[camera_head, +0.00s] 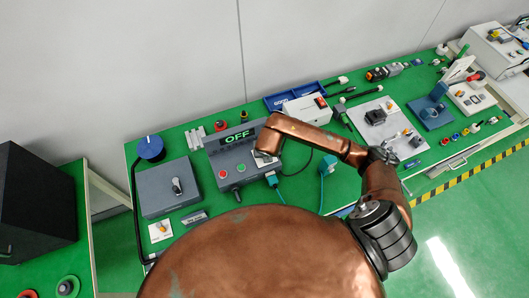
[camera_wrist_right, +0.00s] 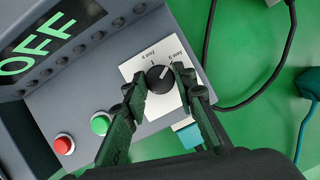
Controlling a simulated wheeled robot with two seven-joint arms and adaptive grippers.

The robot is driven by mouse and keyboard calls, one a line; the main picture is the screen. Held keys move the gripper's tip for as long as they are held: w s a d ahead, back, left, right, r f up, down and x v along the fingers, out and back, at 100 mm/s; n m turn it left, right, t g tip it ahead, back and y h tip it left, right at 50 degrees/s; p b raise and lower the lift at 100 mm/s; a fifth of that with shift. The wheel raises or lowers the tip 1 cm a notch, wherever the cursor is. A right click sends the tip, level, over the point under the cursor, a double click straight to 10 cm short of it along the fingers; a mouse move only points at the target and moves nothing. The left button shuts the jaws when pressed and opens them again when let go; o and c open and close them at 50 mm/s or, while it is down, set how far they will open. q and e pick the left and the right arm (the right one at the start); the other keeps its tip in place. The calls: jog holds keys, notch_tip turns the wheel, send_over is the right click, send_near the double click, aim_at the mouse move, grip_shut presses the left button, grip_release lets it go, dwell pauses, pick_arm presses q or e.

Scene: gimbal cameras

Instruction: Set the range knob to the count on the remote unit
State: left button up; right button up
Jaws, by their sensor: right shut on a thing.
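A grey sloped console (camera_head: 222,168) stands on the green table, and its display (camera_head: 237,137) reads OFF in green. In the right wrist view the display (camera_wrist_right: 42,42) also reads OFF. The range knob (camera_wrist_right: 160,79) is black and round with a light pointer line, on a white plate (camera_wrist_right: 134,66) with small markings. My right gripper (camera_wrist_right: 162,80) has its two fingers on either side of the knob, shut on it. In the head view my right arm hides the knob and gripper. I cannot tell which thing is the remote unit. My left gripper is not in view.
A red button (camera_wrist_right: 64,144) and a green button (camera_wrist_right: 101,123) sit beside the knob plate. A grey box with a rotary handle (camera_head: 177,187) stands left of the console. A teal connector (camera_wrist_right: 188,136) and dark cables lie close to the gripper. More devices fill the table's right.

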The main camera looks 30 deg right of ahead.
jog(key=o, duration=1.2)
jog(key=shift+c, duration=0.2)
jog(key=v, duration=1.2)
jog(key=shift+a, duration=0.15)
